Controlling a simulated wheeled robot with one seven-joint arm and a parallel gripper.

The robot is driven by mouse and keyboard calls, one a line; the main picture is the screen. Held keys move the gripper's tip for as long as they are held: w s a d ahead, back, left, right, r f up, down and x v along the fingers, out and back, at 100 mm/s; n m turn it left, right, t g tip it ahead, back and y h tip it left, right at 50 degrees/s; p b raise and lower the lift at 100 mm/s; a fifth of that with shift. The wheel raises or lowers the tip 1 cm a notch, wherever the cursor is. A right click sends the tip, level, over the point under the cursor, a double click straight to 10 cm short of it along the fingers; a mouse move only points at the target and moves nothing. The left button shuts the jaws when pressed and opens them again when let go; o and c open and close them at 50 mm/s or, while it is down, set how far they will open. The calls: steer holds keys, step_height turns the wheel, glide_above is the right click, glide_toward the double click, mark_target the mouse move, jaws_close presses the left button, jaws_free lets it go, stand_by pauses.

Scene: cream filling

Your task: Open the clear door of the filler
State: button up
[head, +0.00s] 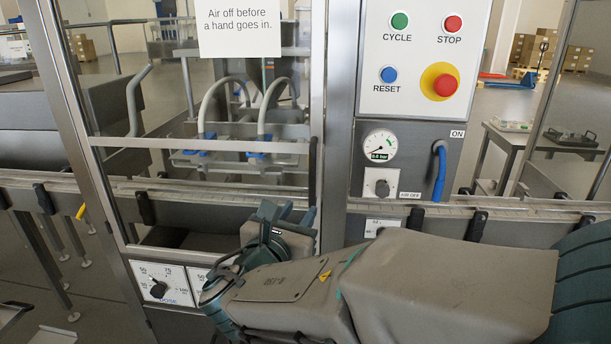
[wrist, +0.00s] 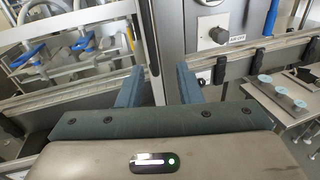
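The clear door (head: 318,75) of the filler is a see-through panel in a metal frame and looks shut. A dark upright bar, seemingly its handle (head: 312,170), runs along its right edge. The handle also shows in the wrist view (wrist: 152,45). My gripper (head: 296,216) is in front of the door's lower right part, near the handle's lower end. In the wrist view my gripper (wrist: 158,85) has its two blue-green fingers wide apart with nothing held. The handle lies ahead of the gap between them; I see no contact.
A sign (head: 239,28) hangs at the door's top. Right of it are a button panel (head: 425,110), a pressure gauge (head: 379,146), a knob (head: 382,187) by an "AIR OFF" label and a blue lever (head: 439,172). A rail (head: 480,205) with black clamps crosses the front.

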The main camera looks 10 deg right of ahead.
mark_target(311, 178)
steer(key=shift+n+t+y, duration=0.3)
steer(key=shift+n+t, duration=0.1)
steer(key=shift+n, duration=0.1)
steer(key=x, duration=0.4)
steer(key=p+x, duration=0.1)
steer(key=x, duration=0.4)
steer(key=a+x, duration=0.1)
steer(key=x, duration=0.3)
steer(key=shift+w+d+r+p, duration=0.15)
steer(key=shift+w+r+p, duration=0.2)
steer(key=shift+w, duration=0.15)
jaws_close()
